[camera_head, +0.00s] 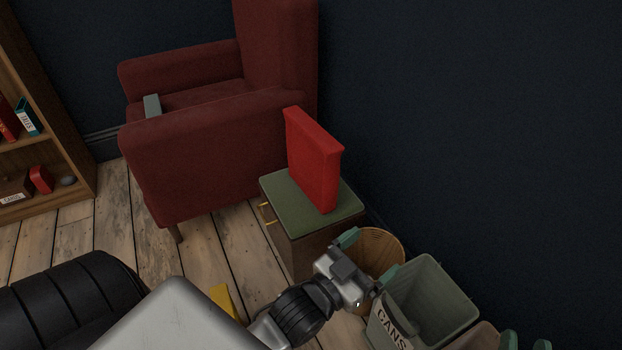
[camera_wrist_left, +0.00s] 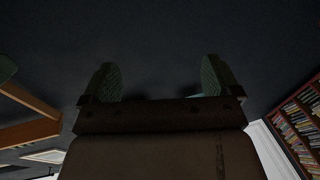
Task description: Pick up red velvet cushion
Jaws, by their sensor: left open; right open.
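The red cushion (camera_head: 315,160) stands upright on the green top of a small side cabinet (camera_head: 282,205), close beside the armchair. My left gripper (camera_head: 367,257) is open and empty, apart from the cushion, below and to its right, near the cabinet's right side. Its two green fingers stand wide apart in the left wrist view (camera_wrist_left: 160,82), with only a dark surface beyond them; the cushion does not show there. My right gripper (camera_head: 526,342) shows only its green fingertips at the bottom right edge, open, far from the cushion.
A dark red armchair (camera_head: 205,160) stands left of the cabinet. A wicker basket (camera_head: 385,245) and a grey bin labelled CANS (camera_head: 445,290) stand close by my left gripper. A bookshelf (camera_head: 70,150) is at the left. Wooden floor (camera_head: 120,225) lies open before the armchair.

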